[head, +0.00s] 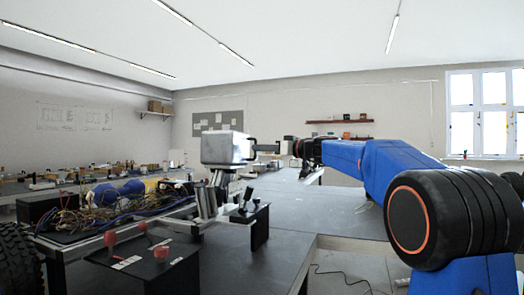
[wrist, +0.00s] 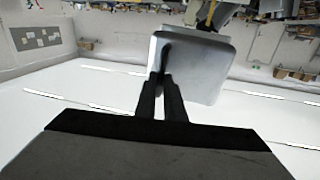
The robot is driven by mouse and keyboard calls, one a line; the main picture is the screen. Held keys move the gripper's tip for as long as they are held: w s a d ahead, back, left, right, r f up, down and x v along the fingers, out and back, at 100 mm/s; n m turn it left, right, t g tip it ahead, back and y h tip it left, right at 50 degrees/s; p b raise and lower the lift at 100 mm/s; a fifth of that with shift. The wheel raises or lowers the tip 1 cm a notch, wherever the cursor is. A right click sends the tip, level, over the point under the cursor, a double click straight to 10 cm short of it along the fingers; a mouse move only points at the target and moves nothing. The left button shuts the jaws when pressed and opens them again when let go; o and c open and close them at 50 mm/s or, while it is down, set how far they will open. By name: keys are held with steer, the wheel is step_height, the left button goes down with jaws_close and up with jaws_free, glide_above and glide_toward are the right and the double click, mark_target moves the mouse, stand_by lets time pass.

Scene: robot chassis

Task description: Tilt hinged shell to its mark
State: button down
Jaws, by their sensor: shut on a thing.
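The hinged shell (head: 225,147) is a silver, box-like cover, raised above the chassis in the middle of the head view. In the wrist view the shell (wrist: 208,72) shows as a pale metal plate with rounded corners. My gripper (head: 256,148) reaches it from the right. In the wrist view its two dark fingers (wrist: 163,68) are close together at the shell's left part, shut on it. The exact part between the fingertips is hidden. Metal posts (head: 208,200) stand below the shell. I cannot make out the mark or the hinge.
The chassis carries tangled wires (head: 95,205) and blue cylinders (head: 120,192) at left. A dark plate with red knobs (head: 161,252) lies in front. A small black stand (head: 259,225) with a lever is just right of the posts. Grey table surface (head: 345,212) lies beyond, mostly clear.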

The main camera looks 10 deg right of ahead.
steer(key=shift+s+a+r+n, duration=0.15)
steer(key=shift+s+a+n, duration=0.1)
steer(key=shift+n, duration=0.15)
steer(key=shift+d, duration=0.1)
steer(key=c, duration=1.8)
jaws_free()
steer(key=shift+c, duration=0.2)
steer(key=v, duration=1.7)
steer(key=shift+s, duration=0.15)
steer(key=shift+d, duration=0.15)
